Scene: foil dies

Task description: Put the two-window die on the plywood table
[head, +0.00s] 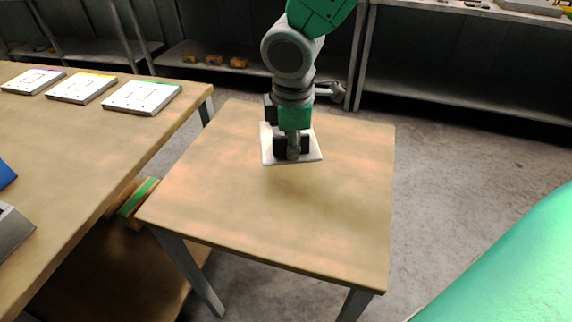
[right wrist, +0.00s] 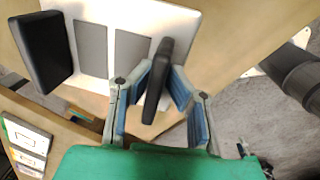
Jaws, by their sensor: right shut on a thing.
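The two-window die is a white plate (head: 268,152) with black blocks on it, over the middle of the small wooden-topped table (head: 340,220) in the head view. The right wrist view shows the die (right wrist: 183,20) with two grey windows side by side and a black block at either side. My right gripper (head: 293,148) is above the die; in the right wrist view its blue-padded fingers (right wrist: 160,98) are shut on one black block of the die. I cannot tell whether the die touches the tabletop. My left gripper is not in view.
A longer wooden table (head: 90,150) stands at the left with three white plates, the green-edged one (head: 142,96) nearest. A green-and-wood object (head: 138,197) sits below its edge. Shelves (head: 460,75) line the back. The small table's front half is clear.

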